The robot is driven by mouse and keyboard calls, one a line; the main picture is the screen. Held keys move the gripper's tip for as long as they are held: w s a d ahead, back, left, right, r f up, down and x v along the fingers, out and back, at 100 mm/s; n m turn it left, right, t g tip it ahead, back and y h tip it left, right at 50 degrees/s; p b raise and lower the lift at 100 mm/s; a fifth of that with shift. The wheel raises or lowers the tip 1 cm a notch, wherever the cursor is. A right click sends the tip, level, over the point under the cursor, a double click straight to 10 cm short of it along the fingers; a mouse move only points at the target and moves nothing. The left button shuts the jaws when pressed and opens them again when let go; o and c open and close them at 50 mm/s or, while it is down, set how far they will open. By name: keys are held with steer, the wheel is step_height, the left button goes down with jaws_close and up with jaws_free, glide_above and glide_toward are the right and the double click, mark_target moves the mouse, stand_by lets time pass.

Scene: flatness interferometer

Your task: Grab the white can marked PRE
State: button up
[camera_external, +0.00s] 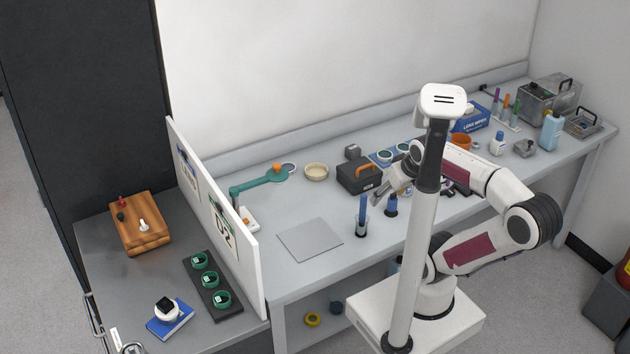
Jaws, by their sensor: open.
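No can with a readable PRE mark shows in this view. A small white bottle with a blue label (497,144) stands on the right part of the bench, but its marking is too small to read. My gripper (378,194) is open. It is above the middle of the bench, in front of the black toolbox (358,177) and close to a holder with a blue-handled tool (362,216). My arm and the white upright in the foreground hide part of the bench behind them.
The grey bench (285,219) carries a flat grey plate (310,240), a green jointed arm (262,180), a cream bowl (316,171), a blue wipes box (471,119) and a light-blue bottle (551,130). A white partition (243,262) divides off the left table.

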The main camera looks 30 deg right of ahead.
steer(key=w+d+f+t+h, duration=0.1)
steer(key=w+d+f+h, duration=0.1)
steer(key=w+d, duration=0.65)
steer(key=w+d+f+t+h, duration=0.15)
steer(key=w+d, duration=0.45)
steer(key=d, duration=0.6)
steer(key=d+f+t+y, duration=0.1)
steer(key=d+f, duration=0.1)
steer(key=f, duration=0.2)
steer(key=d+f+t+y, duration=0.1)
steer(key=d+f+t, duration=0.1)
steer(key=f, duration=0.3)
steer(key=w+d+f+n+t+y, duration=0.1)
steer(key=d+f, duration=0.1)
steer(key=f, duration=0.2)
steer(key=shift+d+f+y, duration=0.1)
steer(key=shift+f+y, duration=0.2)
steer(key=shift+y, duration=0.05)
steer(key=shift+s+a+f+t+y, duration=0.15)
steer(key=shift+s+a+t+y, duration=0.1)
steer(key=shift+s+t+y, duration=0.35)
steer(key=shift+w, duration=0.2)
steer(key=shift+x, duration=1)
steer(key=shift+w+f, duration=0.1)
steer(key=shift+w, duration=0.1)
